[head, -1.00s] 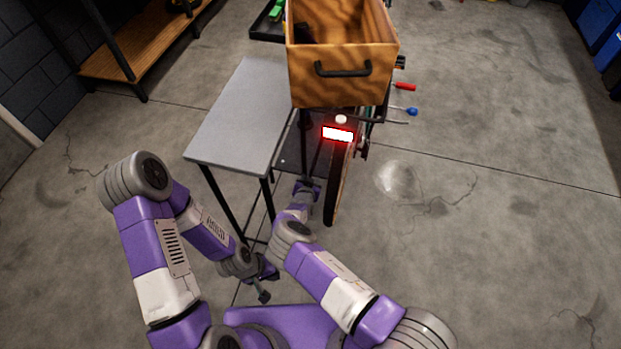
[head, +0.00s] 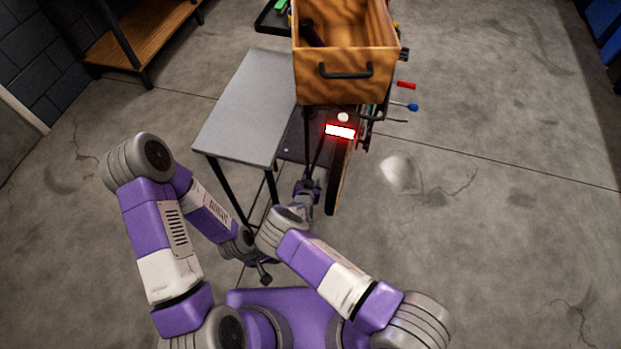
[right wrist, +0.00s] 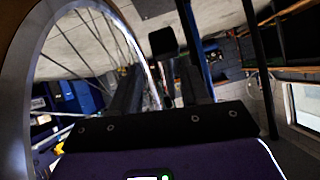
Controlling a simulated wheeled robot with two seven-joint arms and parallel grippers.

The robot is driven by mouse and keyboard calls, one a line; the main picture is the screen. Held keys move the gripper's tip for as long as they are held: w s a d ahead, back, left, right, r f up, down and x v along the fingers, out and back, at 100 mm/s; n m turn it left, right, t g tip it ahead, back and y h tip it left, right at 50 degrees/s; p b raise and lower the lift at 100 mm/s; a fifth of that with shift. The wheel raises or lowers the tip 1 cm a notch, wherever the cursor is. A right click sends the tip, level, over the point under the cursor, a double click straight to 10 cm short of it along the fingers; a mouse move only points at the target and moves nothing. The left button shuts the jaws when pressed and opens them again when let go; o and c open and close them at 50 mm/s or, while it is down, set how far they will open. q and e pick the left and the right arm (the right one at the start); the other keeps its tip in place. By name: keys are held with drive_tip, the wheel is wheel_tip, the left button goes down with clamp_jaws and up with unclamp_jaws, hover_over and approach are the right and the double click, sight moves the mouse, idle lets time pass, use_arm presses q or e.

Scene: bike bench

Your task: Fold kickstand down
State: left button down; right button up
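The bike, with a wooden box (head: 345,77) on its rear rack and a lit red tail light (head: 340,132), stands ahead of me. Its rear wheel (head: 337,180) shows below the light. My right gripper (head: 307,188) is low, just left of that wheel. In the right wrist view its two dark fingers (right wrist: 162,90) are apart, with the wheel rim (right wrist: 25,70) at the left. A dark block (right wrist: 162,41) shows beyond the fingers; I cannot tell whether it is the kickstand. My left gripper (head: 264,274) hangs low near my base, its fingers too small to read.
A grey-topped table (head: 245,105) stands close on the bike's left, its legs near my right gripper. A wooden shelf (head: 145,35) is at the back left. The red-handled (head: 406,85) and blue-handled (head: 412,107) items stick out right of the bike. The right floor is clear.

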drive_tip(key=r+p+v, duration=0.1)
drive_tip(key=p+v, duration=0.5)
drive_tip(key=v, duration=0.1)
drive_tip(key=shift+w+r, duration=0.15)
drive_tip(key=shift+r, duration=0.15)
idle(0.4)
drive_tip(key=shift+b, duration=0.3)
idle(0.3)
